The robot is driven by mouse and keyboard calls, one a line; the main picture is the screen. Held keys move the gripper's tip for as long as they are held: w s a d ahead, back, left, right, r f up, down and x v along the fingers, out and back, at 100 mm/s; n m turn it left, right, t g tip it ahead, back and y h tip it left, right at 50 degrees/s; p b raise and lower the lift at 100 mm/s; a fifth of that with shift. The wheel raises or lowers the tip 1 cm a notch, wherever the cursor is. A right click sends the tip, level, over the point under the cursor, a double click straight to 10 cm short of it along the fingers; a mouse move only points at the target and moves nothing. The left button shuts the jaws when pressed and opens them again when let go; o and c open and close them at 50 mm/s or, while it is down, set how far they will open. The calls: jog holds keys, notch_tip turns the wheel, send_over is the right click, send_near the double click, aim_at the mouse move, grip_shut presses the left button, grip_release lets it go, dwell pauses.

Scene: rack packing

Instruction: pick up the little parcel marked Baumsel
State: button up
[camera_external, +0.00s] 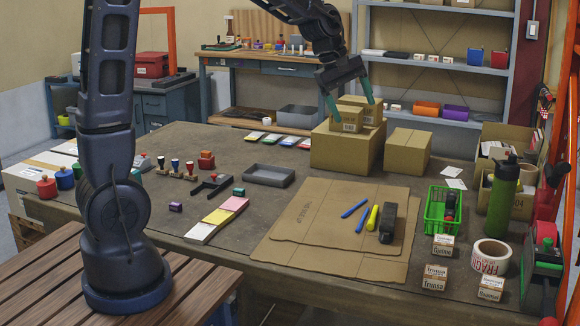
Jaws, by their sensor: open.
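No label that I can read says Baumsel. Small brown cartons stand on a large cardboard box (335,155) at the back middle of the table. The front carton (346,120) has a pale label too small to read. Another carton (372,113) is just behind it and partly hidden. My gripper (354,109) is open and points down, its green fingers apart on either side of these cartons. I cannot tell whether the fingers touch them. Small labelled parcels stand at the front right: one (443,247), one reading like Trunsa (435,278), and a similar one (490,289).
A tape roll (491,258), a green basket (434,214) and a green bottle (502,200) crowd the right side. Another carton (404,152) stands right of the large box. Flat cardboard (320,250) with pens and a black tool covers the table's middle. Shelves (440,70) stand behind.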

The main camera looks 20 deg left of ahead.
jog(key=d+f+n, duration=0.2)
jog(key=d+f, duration=0.4)
jog(key=d, duration=0.5)
jog(key=n+g, duration=0.3)
jog(key=n, duration=0.3)
send_near(493, 282)
jog(key=shift+t, duration=0.3)
jog(key=shift+s+x, duration=0.2)
jog(key=shift+x, duration=4.85)
jog(key=c, duration=1.1)
jog(key=shift+r, duration=0.1)
